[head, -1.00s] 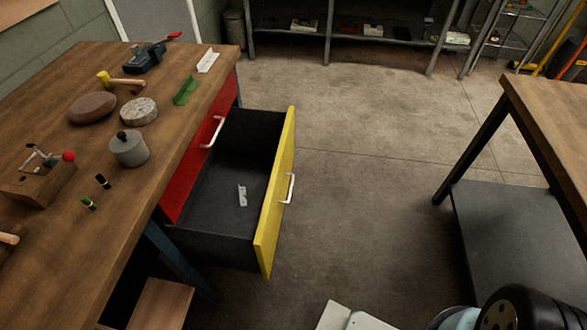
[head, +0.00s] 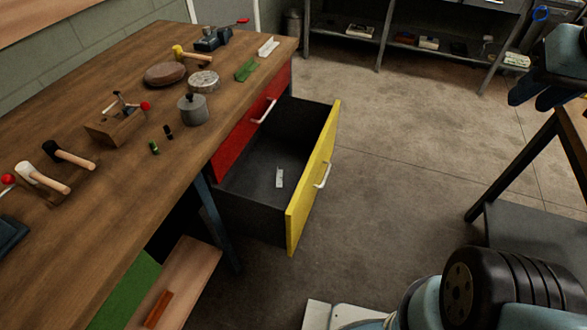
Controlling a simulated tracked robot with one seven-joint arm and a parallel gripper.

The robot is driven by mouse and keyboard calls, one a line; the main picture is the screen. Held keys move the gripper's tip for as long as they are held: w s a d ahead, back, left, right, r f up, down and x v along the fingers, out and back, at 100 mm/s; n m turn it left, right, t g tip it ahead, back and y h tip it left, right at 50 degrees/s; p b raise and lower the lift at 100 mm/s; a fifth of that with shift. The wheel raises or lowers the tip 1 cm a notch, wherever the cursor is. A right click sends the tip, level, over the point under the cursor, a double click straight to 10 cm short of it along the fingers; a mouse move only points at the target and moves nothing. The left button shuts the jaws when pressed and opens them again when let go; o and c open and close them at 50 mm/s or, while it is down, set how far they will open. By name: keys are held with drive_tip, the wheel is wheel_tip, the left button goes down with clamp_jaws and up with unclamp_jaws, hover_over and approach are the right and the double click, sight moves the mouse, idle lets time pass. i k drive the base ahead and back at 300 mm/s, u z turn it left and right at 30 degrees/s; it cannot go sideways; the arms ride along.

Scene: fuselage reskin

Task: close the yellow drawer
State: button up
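The yellow drawer (head: 313,185) stands pulled well out from under the wooden workbench, below and beside the closed red drawer (head: 240,140). Its dark inside (head: 250,180) is open to view, and a small pale bracket-like piece (head: 280,178) lies in it. A white handle (head: 323,175) is on its yellow front. What looks like my gripper (head: 535,95) is at the upper right, raised and well apart from the drawer. Its finger gap is unclear, and it is partly cut off by the frame edge.
The workbench (head: 120,85) carries hammers, a pot, a stone disc and other tools. Bare floor (head: 400,150) lies in front of the drawer. Another table (head: 575,125) stands at the right, and a metal shelf (head: 345,50) is at the back. My arm fills the lower right.

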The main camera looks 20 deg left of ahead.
sight(296, 137)
drive_tip(key=u, duration=0.8)
drive_tip(key=i, duration=0.55)
drive_tip(key=z, duration=0.05)
drive_tip(key=k, duration=0.55)
drive_tip(key=i, duration=0.45)
drive_tip(key=u, duration=0.15)
